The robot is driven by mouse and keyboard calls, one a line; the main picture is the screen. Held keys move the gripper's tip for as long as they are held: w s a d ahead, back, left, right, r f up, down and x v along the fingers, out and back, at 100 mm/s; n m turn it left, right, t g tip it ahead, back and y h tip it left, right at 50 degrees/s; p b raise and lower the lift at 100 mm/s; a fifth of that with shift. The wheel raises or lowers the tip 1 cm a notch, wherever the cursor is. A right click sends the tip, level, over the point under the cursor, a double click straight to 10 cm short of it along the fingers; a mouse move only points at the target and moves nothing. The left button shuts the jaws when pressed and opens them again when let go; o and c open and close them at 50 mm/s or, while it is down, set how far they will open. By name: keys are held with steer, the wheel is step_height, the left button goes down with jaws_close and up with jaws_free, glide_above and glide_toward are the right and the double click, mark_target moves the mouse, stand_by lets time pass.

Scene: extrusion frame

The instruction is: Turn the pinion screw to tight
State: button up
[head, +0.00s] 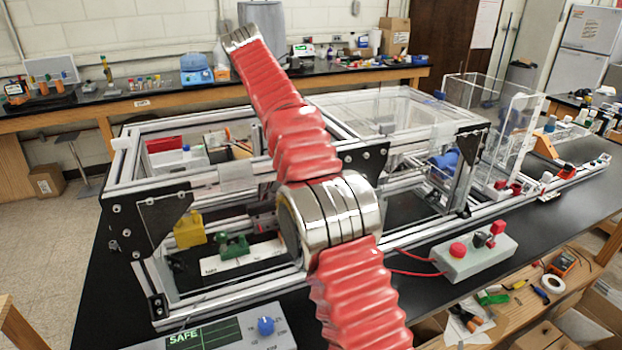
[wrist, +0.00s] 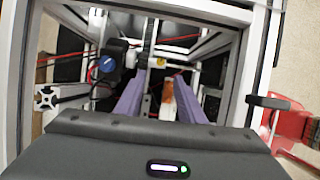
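In the wrist view, a blue round knob (wrist: 108,63) with a pale mark sits on a black block beside a dark toothed vertical rail (wrist: 149,35). It looks like the pinion screw, but I cannot be sure. My gripper (wrist: 160,76) has two purple fingers spread apart, with no object clearly held between them. The knob is left of the fingers and apart from them. An orange piece (wrist: 167,94) shows between the fingers, seemingly beyond them. In the head view my red arm crosses the frame, and my gripper and the knob cannot be made out there.
The aluminium extrusion frame (head: 166,188) surrounds the work area, and its beams border the wrist view. A grey box with red buttons (head: 473,256) stands right of it. A panel with a blue dial (head: 266,326) reads SAFE. Red cables cross inside the frame.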

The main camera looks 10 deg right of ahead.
steer(key=shift+x, duration=5.9)
steer(key=shift+c, duration=0.4)
jaws_close()
steer(key=shift+d, duration=0.15)
